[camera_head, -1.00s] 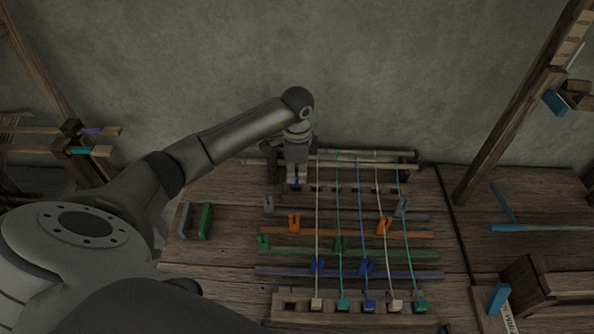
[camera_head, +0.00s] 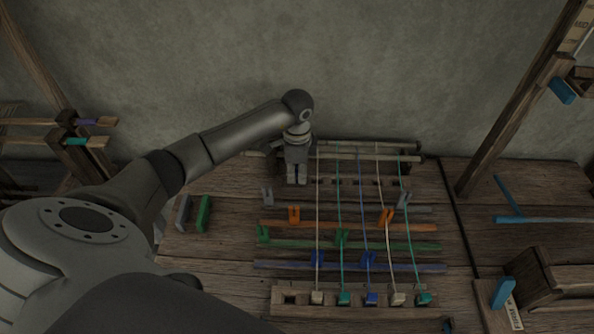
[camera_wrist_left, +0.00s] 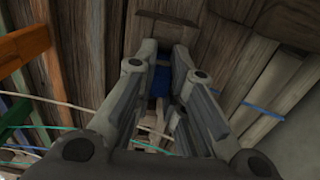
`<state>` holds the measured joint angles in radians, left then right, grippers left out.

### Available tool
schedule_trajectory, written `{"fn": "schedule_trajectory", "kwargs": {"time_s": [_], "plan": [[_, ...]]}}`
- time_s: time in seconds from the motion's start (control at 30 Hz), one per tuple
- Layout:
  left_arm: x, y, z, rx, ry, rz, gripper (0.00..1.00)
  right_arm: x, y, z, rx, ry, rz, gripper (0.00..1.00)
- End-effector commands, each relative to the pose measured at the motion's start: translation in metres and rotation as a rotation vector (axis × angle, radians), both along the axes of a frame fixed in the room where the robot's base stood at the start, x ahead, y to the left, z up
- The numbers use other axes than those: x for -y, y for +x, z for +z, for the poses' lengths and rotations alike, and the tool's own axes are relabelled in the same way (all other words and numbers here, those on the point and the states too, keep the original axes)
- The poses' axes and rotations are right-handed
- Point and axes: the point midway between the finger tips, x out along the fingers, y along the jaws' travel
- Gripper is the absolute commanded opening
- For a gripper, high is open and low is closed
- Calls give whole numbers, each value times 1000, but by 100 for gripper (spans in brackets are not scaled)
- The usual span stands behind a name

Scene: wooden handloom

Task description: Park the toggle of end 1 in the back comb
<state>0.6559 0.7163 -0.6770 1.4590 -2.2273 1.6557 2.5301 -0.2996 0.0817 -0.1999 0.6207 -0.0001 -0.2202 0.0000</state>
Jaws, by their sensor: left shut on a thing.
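My left gripper (camera_head: 296,182) points down at the left end of the back comb (camera_head: 375,184). In the left wrist view, its fingers (camera_wrist_left: 160,88) are shut on a small blue piece (camera_wrist_left: 161,79), which looks like the toggle. The fingers hide most of it, and I cannot tell whether it sits in a comb slot. A blue thread (camera_wrist_left: 245,102) runs off to the right in that view. The front comb (camera_head: 277,299) has an empty slot at its left end. My right gripper is not in view.
Beige, teal and blue threads run from toggles in the front comb, such as the blue toggle (camera_head: 371,299), to the rear rods (camera_head: 400,157). Coloured bars with clips, including the orange bar (camera_head: 335,225), lie between. Grey and green blocks (camera_head: 203,214) stand left.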

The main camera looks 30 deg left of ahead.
Motion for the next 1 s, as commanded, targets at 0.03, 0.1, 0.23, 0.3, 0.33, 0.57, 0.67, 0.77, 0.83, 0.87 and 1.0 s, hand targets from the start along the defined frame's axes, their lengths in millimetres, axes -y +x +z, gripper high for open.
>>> {"fn": "schedule_trajectory", "kwargs": {"time_s": [0.03,0.1,0.23,0.3,0.33,0.57,0.67,0.77,0.83,0.87,1.0], "plan": [[0,0,0,0,0,0,2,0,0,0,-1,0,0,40],[0,0,0,0,0,0,2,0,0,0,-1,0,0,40],[0,0,1,0,0,0,21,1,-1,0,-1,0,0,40],[0,0,1,0,0,0,30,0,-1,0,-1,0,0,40],[0,0,1,1,-1,0,34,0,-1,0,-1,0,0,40],[0,0,1,1,0,0,37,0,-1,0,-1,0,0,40],[0,0,2,1,0,0,37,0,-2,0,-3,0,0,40],[0,1,8,4,0,-1,37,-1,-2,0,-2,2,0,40],[0,1,18,4,-1,0,37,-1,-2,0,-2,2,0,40],[0,2,23,5,0,0,37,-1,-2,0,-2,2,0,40],[0,2,53,6,-1,-1,37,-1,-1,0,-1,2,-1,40]]}}
